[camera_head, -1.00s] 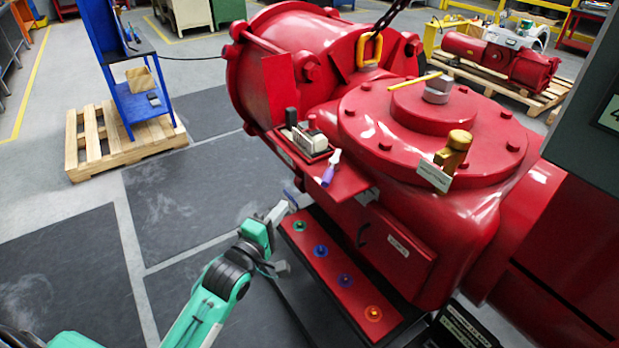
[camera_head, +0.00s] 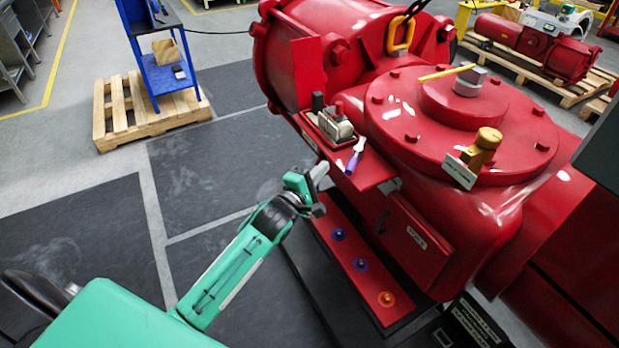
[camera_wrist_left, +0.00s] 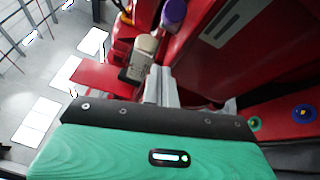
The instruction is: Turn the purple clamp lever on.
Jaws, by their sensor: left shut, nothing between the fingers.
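The purple clamp lever (camera_head: 351,162) stands near the front edge of a red shelf (camera_head: 376,176) on the big red valve actuator, with a pale upper end. My left gripper (camera_head: 321,170) is shut and empty, just left of the lever and the shelf edge, apart from the lever in the head view. In the left wrist view the gripper's fingers (camera_wrist_left: 160,86) are together. The purple part (camera_wrist_left: 174,12) shows beyond them at the top edge, partly cut off. My right gripper is not in view.
A white-and-black device (camera_head: 334,124) sits on the shelf beside the lever. Below is a red panel with blue knobs (camera_head: 339,234) and an orange knob (camera_head: 386,299). Dark floor mats lie open at left.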

